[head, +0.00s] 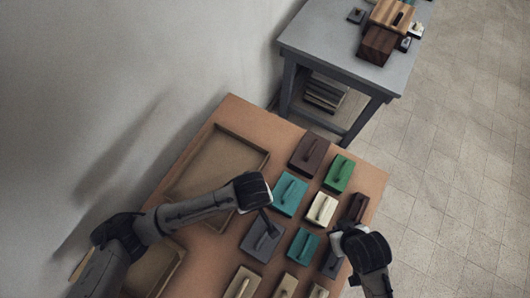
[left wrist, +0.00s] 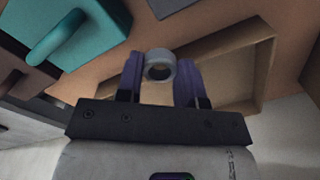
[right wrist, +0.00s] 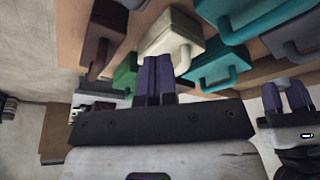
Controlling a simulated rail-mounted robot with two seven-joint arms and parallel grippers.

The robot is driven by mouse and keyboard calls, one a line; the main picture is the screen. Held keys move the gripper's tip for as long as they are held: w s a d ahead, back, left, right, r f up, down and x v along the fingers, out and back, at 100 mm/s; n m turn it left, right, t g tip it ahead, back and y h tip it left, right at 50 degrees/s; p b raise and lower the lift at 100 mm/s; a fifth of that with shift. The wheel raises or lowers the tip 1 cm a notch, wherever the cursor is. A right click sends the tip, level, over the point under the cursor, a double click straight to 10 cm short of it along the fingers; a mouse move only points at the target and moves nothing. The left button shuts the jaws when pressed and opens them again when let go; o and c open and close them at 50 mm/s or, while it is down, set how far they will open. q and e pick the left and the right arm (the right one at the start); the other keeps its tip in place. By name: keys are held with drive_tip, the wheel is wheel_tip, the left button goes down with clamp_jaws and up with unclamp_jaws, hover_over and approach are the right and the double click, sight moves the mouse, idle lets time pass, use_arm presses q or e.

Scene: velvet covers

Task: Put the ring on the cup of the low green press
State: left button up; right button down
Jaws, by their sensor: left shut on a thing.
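My left gripper (head: 270,228) is shut on a small grey ring (left wrist: 160,66), gripped between its purple fingertips in the left wrist view. In the head view the gripper is over the grey block-like cover (head: 256,246); the ring cannot be made out there. The left gripper also shows in the right wrist view (right wrist: 286,97). My right gripper (right wrist: 154,80) is shut and empty, near the cream cover (head: 321,208). No press or cup is in plain sight. A green cover with a handle (head: 335,179) stands at the far right of the brown table.
Rows of handled covers fill the right of the brown table (head: 245,118), among them teal (head: 283,200) and dark brown ones (head: 304,160). A shallow empty tray (head: 207,165) lies at its left. A grey table (head: 320,50) with a wooden box (head: 378,45) stands beyond.

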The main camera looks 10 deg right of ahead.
use_arm(q)
wheel_tip(320, 180, down, 7)
drive_tip(key=shift+b, duration=0.85)
drive_tip(key=shift+f, duration=0.4)
drive_tip(key=shift+f, duration=0.15)
drive_tip(key=o, duration=0.6)
wheel_tip(320, 180, up, 12)
drive_tip(key=p, duration=0.2)
drive_tip(key=shift+p, duration=0.4)
drive_tip(key=shift+c, duration=0.3)
